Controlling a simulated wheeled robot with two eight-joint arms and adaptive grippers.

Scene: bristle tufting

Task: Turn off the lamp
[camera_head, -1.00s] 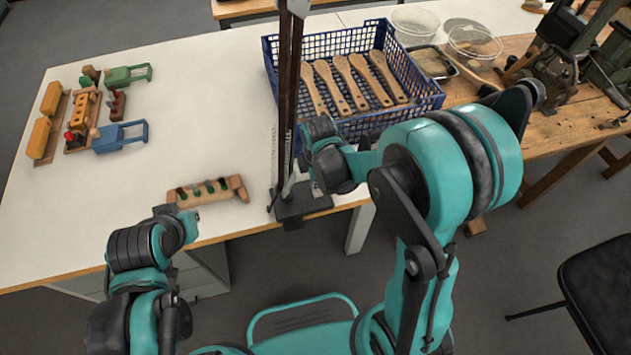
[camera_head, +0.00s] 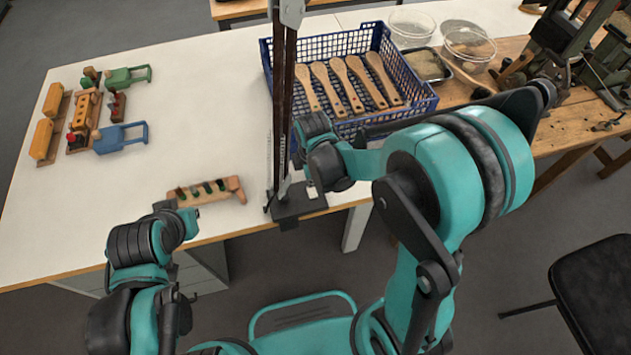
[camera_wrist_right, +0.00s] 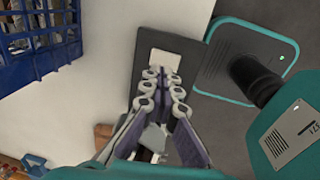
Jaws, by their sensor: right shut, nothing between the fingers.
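The lamp's dark base (camera_head: 297,208) sits at the table's front edge, with its tall brown post (camera_head: 285,100) rising out of the top of the head view; no lamp head shows. A small pale square (camera_head: 312,192) is on the base. In the right wrist view the dark base (camera_wrist_right: 150,90) and its pale square (camera_wrist_right: 167,62) lie just beyond my right gripper (camera_wrist_right: 164,78). That gripper is shut and empty, pointing at the base; I cannot tell whether it touches. In the head view my right wrist mostly hides it. My left gripper (camera_head: 168,208) is low at the front edge, its fingers unclear.
A blue crate (camera_head: 430,105) of wooden brush handles stands behind the post. A wooden block with holes (camera_head: 207,190) lies near my left gripper. Colored clamps and blocks (camera_head: 120,138) are at the left. The white tabletop between is clear.

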